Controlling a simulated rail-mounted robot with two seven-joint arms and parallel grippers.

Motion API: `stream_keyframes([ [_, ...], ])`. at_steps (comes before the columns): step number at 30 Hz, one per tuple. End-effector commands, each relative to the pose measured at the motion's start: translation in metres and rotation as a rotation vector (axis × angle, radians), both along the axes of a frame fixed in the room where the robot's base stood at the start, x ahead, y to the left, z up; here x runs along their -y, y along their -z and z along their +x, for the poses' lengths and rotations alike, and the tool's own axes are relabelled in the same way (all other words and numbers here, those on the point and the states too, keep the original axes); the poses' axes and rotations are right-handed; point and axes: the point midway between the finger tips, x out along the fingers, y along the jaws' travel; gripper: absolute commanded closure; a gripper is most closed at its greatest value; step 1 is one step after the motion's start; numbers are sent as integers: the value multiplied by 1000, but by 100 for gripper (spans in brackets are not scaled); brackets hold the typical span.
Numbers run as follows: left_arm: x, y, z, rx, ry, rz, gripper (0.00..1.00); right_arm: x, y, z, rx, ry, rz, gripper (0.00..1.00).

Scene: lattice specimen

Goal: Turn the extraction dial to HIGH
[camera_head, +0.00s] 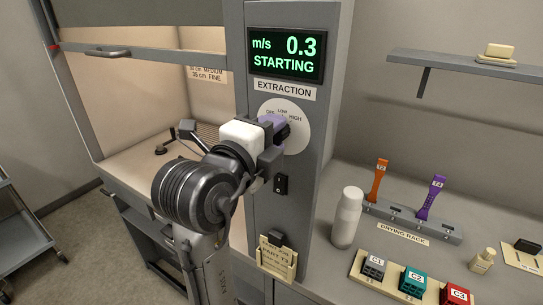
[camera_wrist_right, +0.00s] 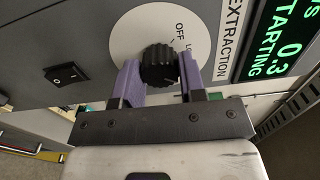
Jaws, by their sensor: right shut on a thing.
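The extraction dial is a black ribbed knob (camera_wrist_right: 159,64) on a round white plate (camera_head: 301,124) set in the grey post. The plate reads OFF, LOW and HIGH in the head view; in the wrist view OFF and part of LOW show on the plate (camera_wrist_right: 130,42). My right gripper (camera_head: 281,129) is at the dial, and its purple fingers (camera_wrist_right: 160,76) are shut on the knob from both sides. The knob's pointer setting cannot be told clearly. The display (camera_head: 287,54) above reads m/s 0.3 STARTING. My left gripper is not in view.
A black rocker switch (camera_head: 281,184) sits below the dial, and a tan card holder (camera_head: 277,258) lower down. The fume hood sash (camera_head: 140,52) is at left. On the right counter stand a white bottle (camera_head: 347,218), a drying rack (camera_head: 412,222) and a tray of coloured blocks (camera_head: 388,291).

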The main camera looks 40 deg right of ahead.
Motion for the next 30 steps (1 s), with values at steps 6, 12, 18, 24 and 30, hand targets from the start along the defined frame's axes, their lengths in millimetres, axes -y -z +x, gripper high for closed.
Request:
stream_keyframes([
  [6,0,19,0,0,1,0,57,0,2,0,102,0,28,86],
  [12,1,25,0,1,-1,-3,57,0,0,0,153,0,43,86],
  [18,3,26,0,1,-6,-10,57,0,0,0,171,-1,48,86],
  [24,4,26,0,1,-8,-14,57,0,-1,0,173,-1,48,86],
  [30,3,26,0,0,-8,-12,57,0,-1,0,172,-1,48,58],
])
